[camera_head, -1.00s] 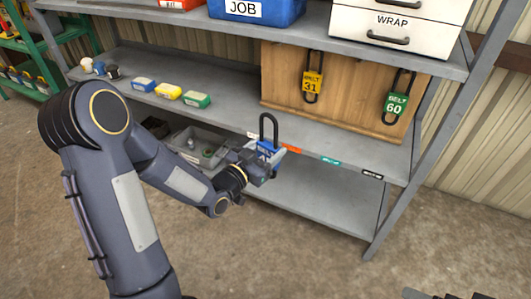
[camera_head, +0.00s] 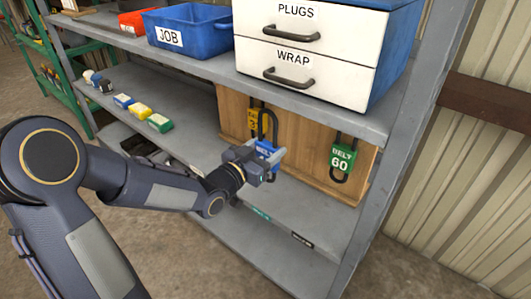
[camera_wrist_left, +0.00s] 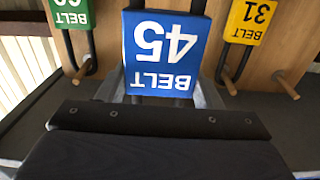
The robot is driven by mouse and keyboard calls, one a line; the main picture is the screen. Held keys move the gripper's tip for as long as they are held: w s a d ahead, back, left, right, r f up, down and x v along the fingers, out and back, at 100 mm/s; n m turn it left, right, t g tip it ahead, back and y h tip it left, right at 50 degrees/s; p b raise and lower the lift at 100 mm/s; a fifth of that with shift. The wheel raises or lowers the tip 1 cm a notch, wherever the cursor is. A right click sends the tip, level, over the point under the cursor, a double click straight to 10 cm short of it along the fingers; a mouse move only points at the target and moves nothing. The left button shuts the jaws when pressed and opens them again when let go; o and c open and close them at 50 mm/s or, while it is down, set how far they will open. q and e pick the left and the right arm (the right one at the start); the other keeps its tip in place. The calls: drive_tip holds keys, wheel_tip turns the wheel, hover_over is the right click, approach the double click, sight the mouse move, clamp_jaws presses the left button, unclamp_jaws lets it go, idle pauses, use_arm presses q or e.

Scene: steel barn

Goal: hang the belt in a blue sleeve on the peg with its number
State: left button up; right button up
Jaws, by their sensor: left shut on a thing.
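My left gripper (camera_head: 274,162) is shut on the belt in a blue sleeve (camera_head: 266,149), a dark loop held upright in front of the wooden board (camera_head: 300,150). In the left wrist view the blue sleeve (camera_wrist_left: 163,50) reads BELT 45, upside down, between the fingers. A yellow-sleeved belt (camera_head: 251,120), reading 31, hangs on the board, partly hidden behind the held loop. A green-sleeved belt (camera_head: 342,158), BELT 60, hangs to its right. Wooden pegs (camera_wrist_left: 228,83) show in the wrist view; I cannot read any peg numbers. My right gripper is not in view.
The board stands on a grey shelf unit (camera_head: 290,205). Above are a blue JOB bin (camera_head: 200,45) and a white drawer unit (camera_head: 310,70), close over the board. Small coloured blocks (camera_head: 140,110) sit left on the shelf. An upright post (camera_head: 385,190) stands right of the board.

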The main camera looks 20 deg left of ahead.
use_arm(q)
drive_tip(key=p, duration=0.1)
approach(303, 122)
drive_tip(key=shift+s+a+r+b, duration=0.1)
drive_tip(key=shift+s+a+b, duration=0.1)
drive_tip(key=shift+s+b, duration=0.15)
idle(0.8)
drive_tip(key=shift+b, duration=0.45)
drive_tip(key=shift+w, duration=0.1)
drive_tip(key=shift+b+x, duration=0.9)
drive_tip(key=shift+x, duration=2.6)
